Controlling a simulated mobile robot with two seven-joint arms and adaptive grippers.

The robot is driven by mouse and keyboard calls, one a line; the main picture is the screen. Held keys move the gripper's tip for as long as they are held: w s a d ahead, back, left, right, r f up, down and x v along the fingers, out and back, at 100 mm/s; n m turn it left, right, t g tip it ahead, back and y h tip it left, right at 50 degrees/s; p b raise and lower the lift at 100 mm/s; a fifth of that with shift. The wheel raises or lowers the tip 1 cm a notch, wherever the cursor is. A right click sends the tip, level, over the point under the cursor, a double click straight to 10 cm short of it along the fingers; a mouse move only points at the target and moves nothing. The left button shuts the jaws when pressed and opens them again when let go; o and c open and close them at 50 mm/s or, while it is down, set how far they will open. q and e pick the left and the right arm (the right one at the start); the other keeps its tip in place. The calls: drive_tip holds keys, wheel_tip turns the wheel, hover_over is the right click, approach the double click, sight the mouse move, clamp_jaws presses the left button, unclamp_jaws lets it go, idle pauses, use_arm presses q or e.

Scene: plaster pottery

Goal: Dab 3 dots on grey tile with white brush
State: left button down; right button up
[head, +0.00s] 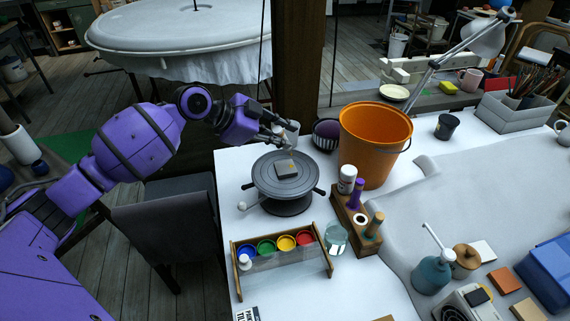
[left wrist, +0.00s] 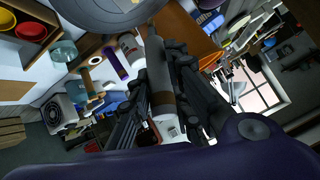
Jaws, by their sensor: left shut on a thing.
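The grey tile (head: 286,168) lies on a dark round turntable (head: 279,185) near the table's far left edge. My left gripper (head: 284,139) is above and just behind the tile. In the left wrist view its fingers are shut around a brush (left wrist: 162,95) with a brown and grey shaft and a white end. The brush's far end points toward the grey turntable (left wrist: 110,12). In the head view the fingers mostly hide the brush, and I cannot tell whether its tip touches the tile. Dots on the tile are too small to tell. My right gripper is out of view.
A wooden rack (head: 282,262) with blue, green, yellow and red paint pots stands in front of the turntable. A wooden holder with bottles (head: 352,212) and an orange bucket (head: 374,140) stand to its right.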

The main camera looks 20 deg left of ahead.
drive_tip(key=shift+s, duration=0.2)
use_arm(q)
drive_tip(key=shift+g+y, duration=0.5)
drive_tip(key=shift+g, duration=0.4)
drive_tip(key=shift+w+a+f, duration=0.4)
drive_tip(key=shift+a+f, duration=0.3)
drive_tip(key=shift+a, duration=0.05)
drive_tip(key=shift+w+a+f, duration=0.4)
drive_tip(key=shift+a+f, duration=0.25)
drive_tip(key=shift+a, duration=0.05)
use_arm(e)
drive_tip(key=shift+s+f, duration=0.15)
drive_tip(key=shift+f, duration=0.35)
use_arm(q)
drive_tip(key=shift+f+b, duration=0.2)
drive_tip(key=shift+b, duration=0.1)
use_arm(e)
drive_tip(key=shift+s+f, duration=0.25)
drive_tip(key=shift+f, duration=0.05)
use_arm(q)
drive_tip(key=shift+f, duration=0.35)
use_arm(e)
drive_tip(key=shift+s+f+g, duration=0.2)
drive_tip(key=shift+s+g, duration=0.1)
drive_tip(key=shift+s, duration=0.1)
use_arm(q)
drive_tip(key=shift+r, duration=0.1)
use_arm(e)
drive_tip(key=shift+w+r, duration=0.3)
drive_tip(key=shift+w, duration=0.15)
